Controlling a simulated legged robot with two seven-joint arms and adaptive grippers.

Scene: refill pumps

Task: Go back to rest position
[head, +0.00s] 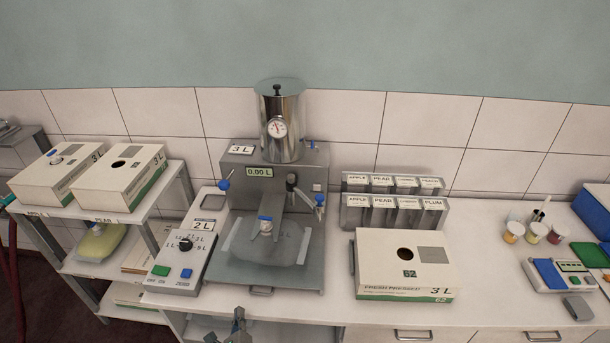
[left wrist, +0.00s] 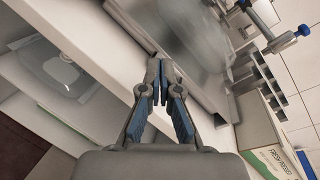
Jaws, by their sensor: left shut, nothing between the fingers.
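My left gripper (head: 240,322) shows at the bottom edge of the head view, in front of the counter's front edge and below the filling machine (head: 262,205). In the left wrist view my left gripper (left wrist: 157,82) is shut, its fingertips together with nothing between them. It points toward the counter edge and the machine's grey base (left wrist: 185,45). My right gripper is in neither view.
A 3 L box (head: 385,262) stands on the counter right of the machine. A control box (head: 182,252) stands left of it. Two more boxes (head: 118,178) sit on the left shelf. Label holders (head: 392,212) stand behind. The counter's front strip (head: 480,312) is clear.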

